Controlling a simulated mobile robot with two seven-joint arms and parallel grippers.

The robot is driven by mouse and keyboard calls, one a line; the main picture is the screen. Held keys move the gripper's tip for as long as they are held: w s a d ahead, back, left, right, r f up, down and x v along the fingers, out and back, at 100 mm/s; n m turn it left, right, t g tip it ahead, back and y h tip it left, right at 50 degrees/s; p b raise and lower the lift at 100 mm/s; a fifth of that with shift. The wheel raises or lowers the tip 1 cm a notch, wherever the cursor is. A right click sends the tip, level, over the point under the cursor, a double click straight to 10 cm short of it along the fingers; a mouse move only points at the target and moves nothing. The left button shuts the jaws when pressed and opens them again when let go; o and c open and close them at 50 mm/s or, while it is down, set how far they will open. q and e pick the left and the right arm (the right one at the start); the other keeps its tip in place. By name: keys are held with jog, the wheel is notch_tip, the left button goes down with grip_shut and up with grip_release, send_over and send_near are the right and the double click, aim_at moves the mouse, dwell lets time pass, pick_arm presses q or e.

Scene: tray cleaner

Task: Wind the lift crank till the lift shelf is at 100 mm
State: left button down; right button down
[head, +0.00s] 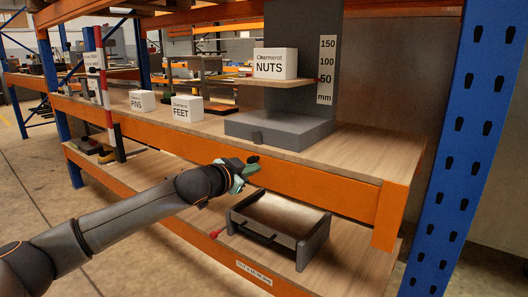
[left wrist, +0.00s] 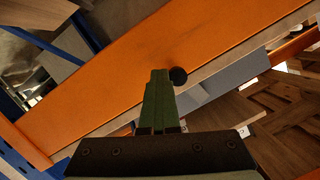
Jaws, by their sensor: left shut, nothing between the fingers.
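The lift is a grey column on a grey base (head: 280,128) on the upper shelf board. Its wooden lift shelf (head: 285,82) carries a white NUTS box (head: 275,63). A red pointer at the shelf's right end sits near the 50 mark on the white scale (head: 327,70). My left gripper (head: 247,169), with green fingers, is shut and empty in front of the orange beam, below the lift base. In the left wrist view, a round black knob (left wrist: 179,76) shows just right of the shut fingertips (left wrist: 159,73). The rest of the crank cannot be made out.
White PINS (head: 142,101) and FEET (head: 187,108) boxes stand left of the lift. The orange beam (head: 330,185) runs below its board. A blue upright (head: 470,140) bounds the right.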

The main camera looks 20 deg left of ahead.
pick_arm(q)
jog(key=shift+w+a+r, duration=0.1)
jog(key=shift+a+r, duration=0.15)
jog(key=shift+a, duration=0.1)
dwell(1.1)
dwell(0.5)
